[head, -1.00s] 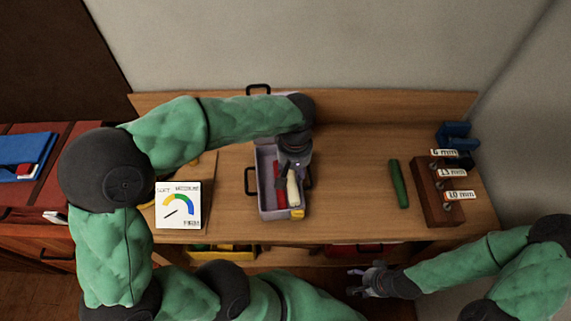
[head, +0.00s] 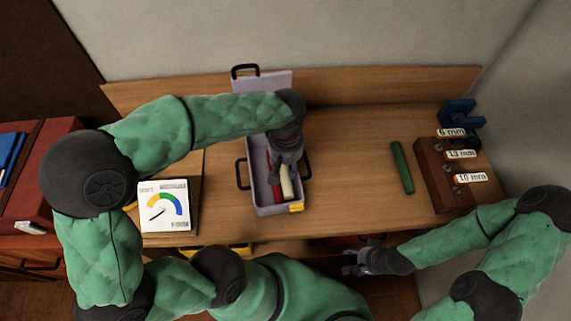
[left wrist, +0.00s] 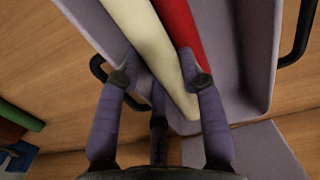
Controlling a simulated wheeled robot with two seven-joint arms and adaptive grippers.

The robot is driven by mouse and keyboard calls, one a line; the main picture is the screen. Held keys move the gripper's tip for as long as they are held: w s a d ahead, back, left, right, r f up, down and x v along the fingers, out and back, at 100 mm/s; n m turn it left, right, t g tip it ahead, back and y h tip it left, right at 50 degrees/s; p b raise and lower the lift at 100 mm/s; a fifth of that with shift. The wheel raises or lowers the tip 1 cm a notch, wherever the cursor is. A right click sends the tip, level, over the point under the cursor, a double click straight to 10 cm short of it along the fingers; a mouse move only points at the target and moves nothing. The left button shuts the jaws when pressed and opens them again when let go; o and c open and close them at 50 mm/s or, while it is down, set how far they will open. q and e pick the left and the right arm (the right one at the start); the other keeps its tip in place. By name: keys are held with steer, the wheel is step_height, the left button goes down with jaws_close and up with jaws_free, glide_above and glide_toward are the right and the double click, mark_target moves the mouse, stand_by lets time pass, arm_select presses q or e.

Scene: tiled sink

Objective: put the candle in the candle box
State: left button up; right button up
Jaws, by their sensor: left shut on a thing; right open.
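The lavender candle box (head: 257,183) stands open in the middle of the wooden bench, its lid raised at the back. A cream candle (head: 287,187) and a red candle (head: 276,192) lie inside it side by side. My left gripper (head: 284,168) reaches down into the box, shut on the cream candle (left wrist: 155,50); the red candle (left wrist: 184,28) runs beside it in the left wrist view. A green candle (head: 402,167) lies on the bench to the right of the box. My right gripper (head: 357,262) is open and empty, low at the bench's front edge.
A dark red block (head: 433,175) with millimetre labels and a blue holder (head: 460,118) stand at the right. A white dial card (head: 164,205) stands at the front left. The bench between box and green candle is clear.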

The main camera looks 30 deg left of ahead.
mark_target(286, 167)
arm_select(q)
steer(key=shift+f, duration=0.1)
steer(key=shift+f+b, duration=0.3)
steer(key=shift+f, duration=0.05)
steer(key=shift+f, duration=0.1)
steer(key=o, duration=0.9)
steer(key=shift+f, duration=0.1)
steer(key=shift+s, duration=0.1)
step_height(286, 167, up, 13)
steer(key=p, duration=0.4)
steer(key=shift+r, duration=0.2)
